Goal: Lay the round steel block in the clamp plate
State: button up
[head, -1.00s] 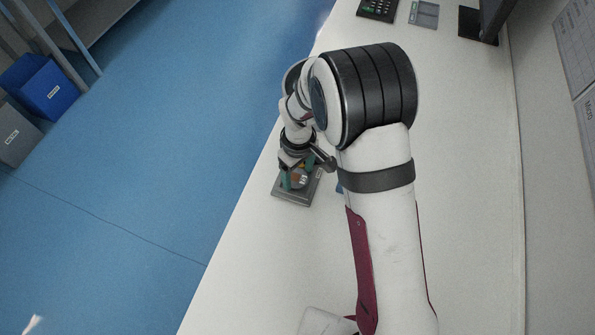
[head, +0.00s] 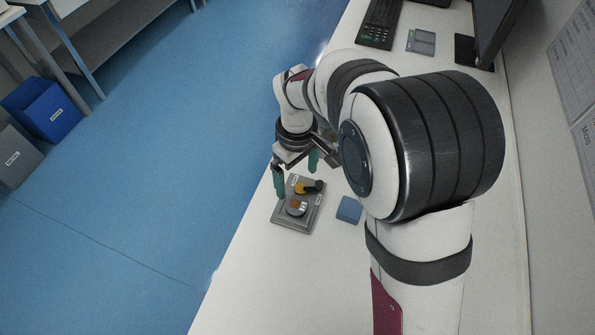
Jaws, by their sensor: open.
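The clamp plate (head: 283,217) is a grey, roughly square plate on the white bench near its left edge. The round steel block (head: 297,209), a small grey disc with a brownish patch and a pale label, lies on the plate's near half. I cannot tell whether it sits fully flat in its seat. A yellow and black clamp lever (head: 308,187) is on the plate's far half. My gripper (head: 297,170), with green fingertips, is open and empty. It is above and beyond the block, its fingers spread wide and apart from it.
A small blue block (head: 349,209) lies on the bench right of the plate. A keyboard (head: 378,25), a small grey device (head: 421,42) and a monitor (head: 490,32) stand at the far end. The bench in front of the plate is clear.

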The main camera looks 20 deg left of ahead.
jog(key=s+d+r+m, duration=0.4)
jog(key=d+r+m, duration=0.1)
jog(key=d, duration=0.2)
jog(key=s+d+r+m, duration=0.5)
jog(key=d, duration=0.3)
jog(key=s+d+m+y, duration=0.1)
jog(key=s+d+m, duration=0.3)
jog(key=s+m, duration=0.4)
jog(key=s+f, duration=0.1)
jog(key=s, duration=0.2)
jog(key=shift+s+d+y, duration=0.2)
jog(key=shift+d+y, duration=0.1)
jog(key=shift+y, duration=0.1)
